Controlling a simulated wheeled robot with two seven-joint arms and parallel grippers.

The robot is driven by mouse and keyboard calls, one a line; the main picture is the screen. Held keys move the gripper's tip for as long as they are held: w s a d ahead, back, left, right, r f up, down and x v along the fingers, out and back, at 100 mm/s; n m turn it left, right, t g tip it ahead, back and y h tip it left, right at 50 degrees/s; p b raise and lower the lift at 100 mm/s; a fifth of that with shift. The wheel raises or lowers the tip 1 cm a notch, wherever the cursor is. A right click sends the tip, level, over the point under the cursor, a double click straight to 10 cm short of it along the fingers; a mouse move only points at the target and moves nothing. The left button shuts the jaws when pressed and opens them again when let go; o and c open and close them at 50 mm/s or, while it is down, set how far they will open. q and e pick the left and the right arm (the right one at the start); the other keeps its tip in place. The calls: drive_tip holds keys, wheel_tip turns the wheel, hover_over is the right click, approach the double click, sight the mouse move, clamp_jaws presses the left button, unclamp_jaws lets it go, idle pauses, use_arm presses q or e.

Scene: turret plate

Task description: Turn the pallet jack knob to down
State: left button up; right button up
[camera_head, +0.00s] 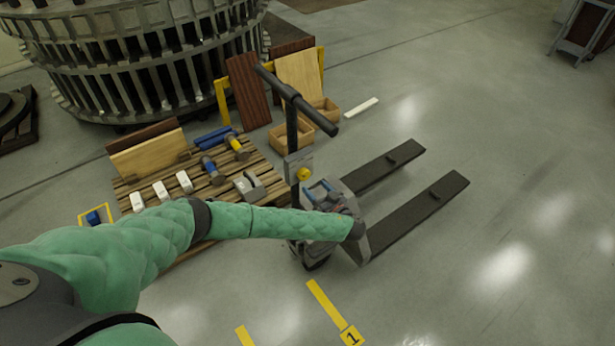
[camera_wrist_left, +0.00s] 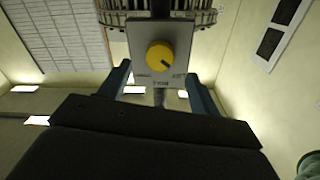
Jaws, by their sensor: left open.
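The yellow knob (camera_head: 303,174) is on a grey plate (camera_head: 291,161) on the pallet jack's upright handle column. In the left wrist view the round knob (camera_wrist_left: 160,56) fills the middle of the plate (camera_wrist_left: 135,34), with a dark mark toward its lower right. Small labels lie around its lower half, too blurred to read surely. My left gripper (camera_head: 314,187) is close to the knob and faces it. In the wrist view its two blue-grey fingers (camera_wrist_left: 157,74) stand apart, one on either side below the knob, with no clear contact. My right gripper is not in view.
The jack's handle bar (camera_head: 297,98) rises above the plate, and its forks (camera_head: 418,215) reach right. A wooden pallet (camera_head: 262,178) with tools and blocks is on the left, with boxes (camera_head: 291,134) behind. A large ribbed turret ring (camera_head: 150,90) stands behind.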

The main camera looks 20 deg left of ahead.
sight(306, 177)
use_arm(q)
drive_tip(key=p+x, duration=0.2)
drive_tip(key=x, duration=0.2)
drive_tip(key=shift+w+a+r, duration=0.2)
drive_tip(key=shift+w+a, duration=0.05)
drive_tip(key=shift+a, duration=0.05)
drive_tip(key=shift+w+a+f+p, duration=0.15)
drive_tip(key=shift+w+a+p, duration=0.2)
drive_tip(key=shift+a, duration=0.1)
drive_tip(key=c, duration=1)
drive_tip(key=shift+f, duration=0.1)
